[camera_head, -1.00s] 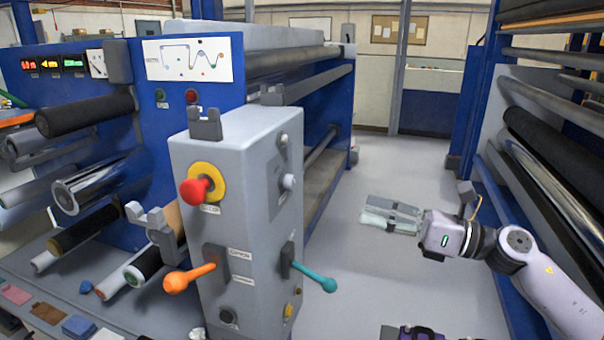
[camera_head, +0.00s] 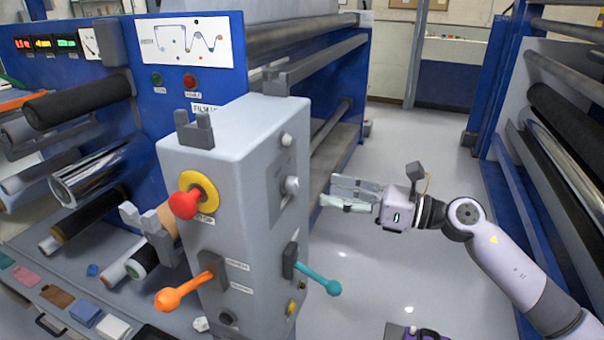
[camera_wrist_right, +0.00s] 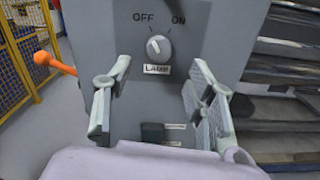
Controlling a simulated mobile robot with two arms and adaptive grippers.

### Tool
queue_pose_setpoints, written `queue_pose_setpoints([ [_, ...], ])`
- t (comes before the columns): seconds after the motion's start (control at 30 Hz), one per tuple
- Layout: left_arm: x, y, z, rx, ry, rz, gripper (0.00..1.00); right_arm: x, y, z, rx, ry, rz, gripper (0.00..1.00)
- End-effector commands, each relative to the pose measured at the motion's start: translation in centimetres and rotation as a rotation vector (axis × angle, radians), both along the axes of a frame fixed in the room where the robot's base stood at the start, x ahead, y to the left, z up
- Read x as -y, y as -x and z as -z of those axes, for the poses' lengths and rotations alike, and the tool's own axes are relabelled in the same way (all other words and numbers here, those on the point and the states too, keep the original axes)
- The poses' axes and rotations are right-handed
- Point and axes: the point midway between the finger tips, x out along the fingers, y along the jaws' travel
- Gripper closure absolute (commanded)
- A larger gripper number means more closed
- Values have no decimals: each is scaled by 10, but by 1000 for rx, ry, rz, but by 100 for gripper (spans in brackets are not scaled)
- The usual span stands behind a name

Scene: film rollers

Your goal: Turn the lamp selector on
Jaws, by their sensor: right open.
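The lamp selector (camera_wrist_right: 158,47) is a small light round knob on a darker plate, with OFF at its upper left, ON at its upper right and a LAMP label below. Its pointer mark leans up-left, toward OFF. In the head view the knob (camera_head: 291,185) is on the right face of the grey control box (camera_head: 222,150). My right gripper (camera_head: 332,193) is open and empty, its fingers pointing at that face, apart from the knob. In the wrist view the right gripper's fingers (camera_wrist_right: 160,80) stand either side, below the knob. My left gripper is not in view.
A teal lever (camera_head: 320,281) sticks out below the knob. An orange lever (camera_head: 183,291) and a red emergency button (camera_head: 186,203) are on the front face. A blue roller machine (camera_head: 200,90) stands behind; another roller rack (camera_head: 565,130) is at right.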

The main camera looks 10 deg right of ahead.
Motion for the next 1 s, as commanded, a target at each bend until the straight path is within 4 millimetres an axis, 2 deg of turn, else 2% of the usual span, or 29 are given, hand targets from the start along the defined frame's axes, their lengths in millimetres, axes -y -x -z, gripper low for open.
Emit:
queue_pose_setpoints([
  [0.03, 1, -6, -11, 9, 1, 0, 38, -11, -7, -7, 1, -5, -2, 49],
  [0.2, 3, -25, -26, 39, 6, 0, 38, -38, -25, -5, 1, -3, -2, 49],
  [0.4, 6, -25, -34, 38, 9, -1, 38, -58, -39, -2, -1, -2, 0, 49],
  [0.8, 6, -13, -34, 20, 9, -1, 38, -64, -43, 1, 0, 0, 0, 49],
  [1.0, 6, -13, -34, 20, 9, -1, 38, -63, -43, 0, -1, -1, 0, 62],
])
